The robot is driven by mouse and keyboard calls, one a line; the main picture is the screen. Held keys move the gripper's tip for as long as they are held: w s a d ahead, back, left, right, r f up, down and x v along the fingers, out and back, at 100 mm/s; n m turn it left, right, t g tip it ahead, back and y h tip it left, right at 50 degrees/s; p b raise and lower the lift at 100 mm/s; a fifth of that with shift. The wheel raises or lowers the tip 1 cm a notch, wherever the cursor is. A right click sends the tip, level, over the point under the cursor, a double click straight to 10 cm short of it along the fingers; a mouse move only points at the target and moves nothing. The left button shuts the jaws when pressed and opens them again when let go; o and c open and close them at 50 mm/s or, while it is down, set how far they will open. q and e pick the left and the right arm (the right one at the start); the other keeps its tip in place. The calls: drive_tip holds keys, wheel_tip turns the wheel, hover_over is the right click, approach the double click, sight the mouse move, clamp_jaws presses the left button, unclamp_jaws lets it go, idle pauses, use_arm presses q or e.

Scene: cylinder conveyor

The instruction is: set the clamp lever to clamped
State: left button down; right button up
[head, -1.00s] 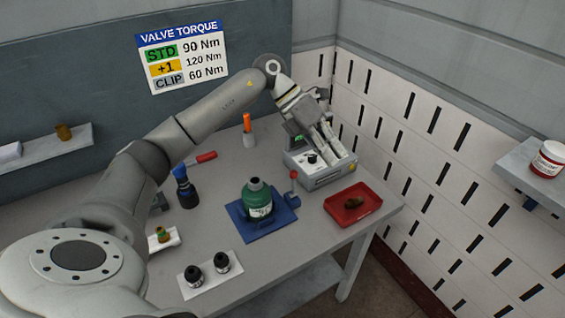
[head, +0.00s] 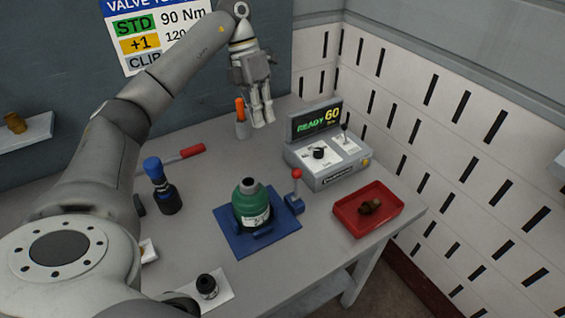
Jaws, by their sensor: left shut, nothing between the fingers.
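The clamp lever (head: 296,186) has a red ball knob on a thin stem and stands roughly upright on a small blue block. It is at the right edge of a blue plate (head: 284,240). A green cylinder (head: 246,200) with a dark neck stands upright on the plate in a blue holder. My left gripper (head: 263,122) is shut and empty, pointing down over the back of the table, behind and left of the lever and well apart from it. My right gripper is not in view.
A grey console (head: 342,177) reading "READY 60", with a knob and small lever, stands at back right. A red tray (head: 343,219) holds a brownish part. An orange-topped tool (head: 240,112), a blue-capped bottle (head: 163,190) and a red-handled tool (head: 190,151) stand or lie around the plate.

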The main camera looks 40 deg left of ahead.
sight(296, 185)
use_arm(q)
drive_tip(key=shift+w+a+f, duration=0.1)
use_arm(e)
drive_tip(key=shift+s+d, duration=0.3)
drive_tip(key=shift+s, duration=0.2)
